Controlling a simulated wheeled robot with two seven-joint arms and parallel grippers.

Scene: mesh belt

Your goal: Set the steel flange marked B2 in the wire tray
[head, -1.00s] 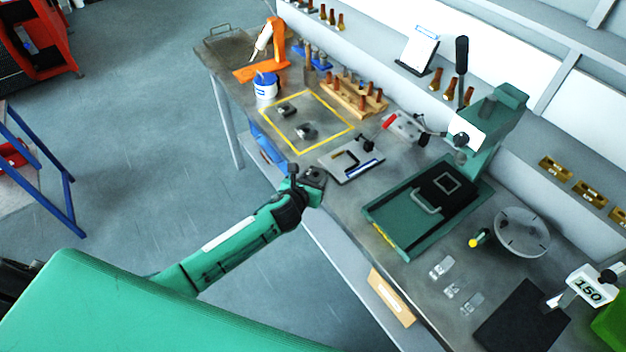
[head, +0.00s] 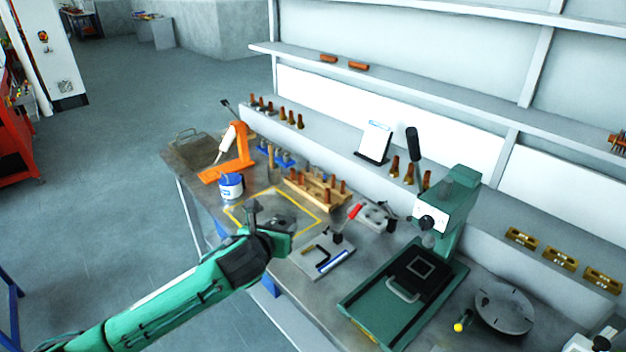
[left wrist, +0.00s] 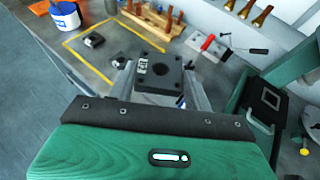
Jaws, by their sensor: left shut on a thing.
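My left gripper (head: 268,222) is shut on a dark, square steel flange. In the left wrist view the flange (left wrist: 160,76) lies between the fingers, with a round centre hole, corner holes and a white label whose marking is too small to read surely. The gripper holds it above the bench's front edge, near the yellow taped square. The wire tray (head: 196,146), with raised handles, stands at the far left end of the bench. Another dark flange (left wrist: 95,40) lies inside the taped square. My right gripper is not in view.
A blue-and-white tub (head: 231,186) and an orange stand (head: 240,152) stand between the taped square (head: 318,222) and the tray. A wooden peg rack (head: 316,192) is behind the square. A green press (head: 447,215) stands to the right.

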